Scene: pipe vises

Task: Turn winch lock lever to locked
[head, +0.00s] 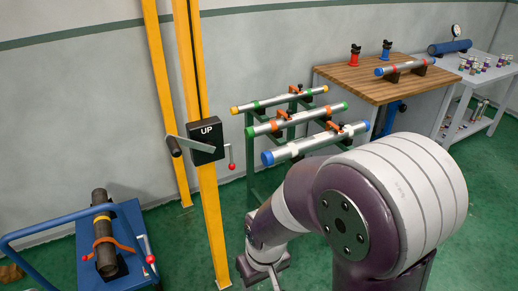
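The winch (205,142) is a black box marked "UP" on a yellow post in the head view. A grey crank arm with a dark handle (174,146) sticks out from its left. The lock lever (231,157) is a thin rod at the box's right side, with its red knob hanging at the bottom; I cannot tell whether this is its locked position. My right arm comes in from the lower right. My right gripper (264,277) is low at the bottom edge, below and right of the lever and apart from it, its fingers partly cut off. My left gripper is out of view.
A green rack (257,180) with silver pipes stands right of the post. A blue cart (119,236) with a strapped dark pipe and a red-knobbed lever stands lower left. A wooden workbench (365,88) and a grey table (452,127) stand behind. Green floor is open between cart and post.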

